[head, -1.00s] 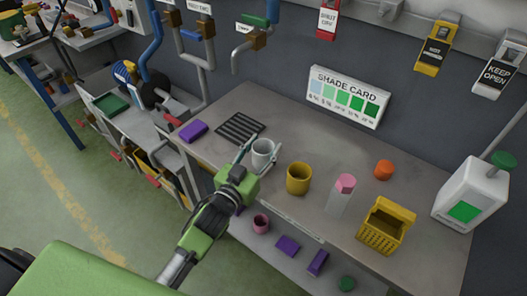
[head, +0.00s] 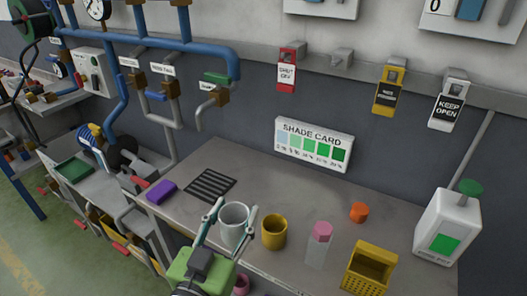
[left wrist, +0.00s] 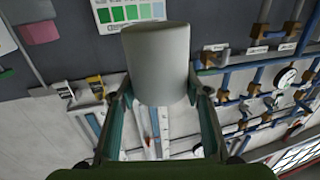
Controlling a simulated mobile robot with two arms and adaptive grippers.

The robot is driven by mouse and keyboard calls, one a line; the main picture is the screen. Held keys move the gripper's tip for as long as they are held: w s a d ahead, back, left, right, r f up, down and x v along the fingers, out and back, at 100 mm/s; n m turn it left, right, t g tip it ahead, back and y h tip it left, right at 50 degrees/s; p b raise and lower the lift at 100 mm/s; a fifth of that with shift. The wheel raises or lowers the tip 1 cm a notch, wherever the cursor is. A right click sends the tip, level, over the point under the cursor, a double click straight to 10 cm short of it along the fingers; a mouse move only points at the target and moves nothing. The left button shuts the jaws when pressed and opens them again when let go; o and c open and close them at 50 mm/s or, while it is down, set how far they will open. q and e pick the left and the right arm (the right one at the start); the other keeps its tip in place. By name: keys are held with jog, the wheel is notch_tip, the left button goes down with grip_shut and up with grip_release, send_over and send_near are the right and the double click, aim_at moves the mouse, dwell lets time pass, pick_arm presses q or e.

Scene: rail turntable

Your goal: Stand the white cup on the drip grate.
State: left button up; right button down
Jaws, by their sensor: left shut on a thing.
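The white cup (head: 234,222) is upright between the fingers of my left gripper (head: 228,228), which is shut on it. In the left wrist view the cup (left wrist: 157,62) sits between the two fingertips (left wrist: 157,92). The drip grate (head: 210,186), a dark slatted square, lies on the bench to the left of and behind the cup, and is empty. I cannot tell whether the cup touches the bench or hangs just above it. My right gripper is not in view.
A yellow cup (head: 274,232) stands close to the right of the white cup. A purple block (head: 161,192) lies left of the grate. A pink-capped bottle (head: 319,246), yellow basket (head: 369,268), orange piece (head: 359,212) and white jug (head: 447,228) stand farther right. A pipe outlet (head: 203,112) hangs above the grate.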

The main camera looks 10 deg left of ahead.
pick_arm(q)
jog(key=shift+n+y, duration=0.6)
jog(key=shift+y, duration=0.3)
jog(key=a+f, duration=0.1)
jog(key=a, duration=0.2)
jog(key=a+f, duration=0.1)
jog(key=a, duration=0.1)
jog(key=shift+s+f, duration=0.15)
jog(key=shift+f, duration=0.15)
jog(key=d+r+h, duration=0.1)
jog(key=d, duration=0.1)
jog(key=d+r+m+h, duration=0.1)
jog(key=d, duration=0.1)
jog(key=d+r, duration=0.1)
jog(key=d, duration=0.2)
jog(key=shift+r+m+h, duration=0.3)
jog(key=shift+m+h, duration=0.1)
